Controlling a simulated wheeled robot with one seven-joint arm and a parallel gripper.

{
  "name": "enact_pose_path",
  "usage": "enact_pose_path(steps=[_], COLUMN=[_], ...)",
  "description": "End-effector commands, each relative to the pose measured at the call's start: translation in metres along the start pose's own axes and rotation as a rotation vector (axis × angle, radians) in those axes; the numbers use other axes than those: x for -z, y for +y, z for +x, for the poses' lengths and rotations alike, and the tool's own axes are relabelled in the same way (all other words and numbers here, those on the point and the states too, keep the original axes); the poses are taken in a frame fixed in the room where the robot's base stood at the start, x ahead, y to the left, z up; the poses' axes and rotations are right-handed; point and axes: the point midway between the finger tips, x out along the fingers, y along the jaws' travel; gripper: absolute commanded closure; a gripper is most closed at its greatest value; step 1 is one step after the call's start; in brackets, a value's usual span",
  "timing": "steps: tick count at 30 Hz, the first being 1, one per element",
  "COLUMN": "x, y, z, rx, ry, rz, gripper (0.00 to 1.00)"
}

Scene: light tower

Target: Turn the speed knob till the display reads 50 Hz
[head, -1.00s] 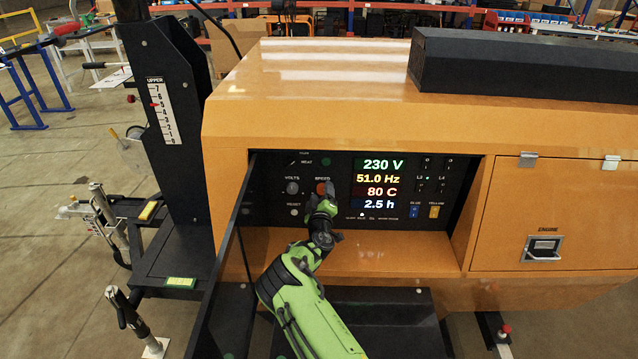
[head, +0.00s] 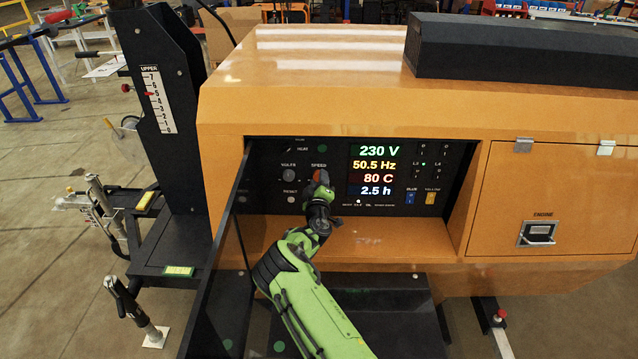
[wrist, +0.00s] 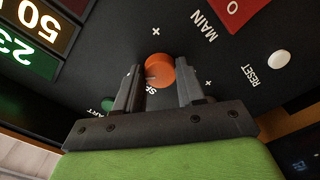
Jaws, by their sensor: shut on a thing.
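The orange speed knob (head: 318,174) is on the black control panel under the SPEED label, mostly hidden by my gripper in the head view. In the wrist view the knob (wrist: 160,70) sits at the tips of my gripper's two fingers (wrist: 160,85), which are shut on its sides. The display (head: 376,170) reads 230 V, 50.5 Hz, 80 C and 2.5 h. My gripper (head: 320,184) comes at the panel from the front and below.
The volts knob (head: 289,174) is left of the speed knob. A blue switch (head: 411,198) and a yellow switch (head: 430,198) are at the right. The open dark door (head: 222,260) stands left of my arm. The orange housing (head: 330,110) surrounds the recessed panel.

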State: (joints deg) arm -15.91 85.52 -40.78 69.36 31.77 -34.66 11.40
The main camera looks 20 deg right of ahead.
Motion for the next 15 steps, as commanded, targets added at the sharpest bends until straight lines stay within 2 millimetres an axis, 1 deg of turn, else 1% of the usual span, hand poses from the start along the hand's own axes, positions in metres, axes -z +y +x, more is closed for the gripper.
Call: enact_pose_path(steps=[15], x=[-0.0006], y=[-0.0024], z=[-0.0003], rx=[0.002], ry=[0.0], rz=[-0.384], gripper=[0.92])
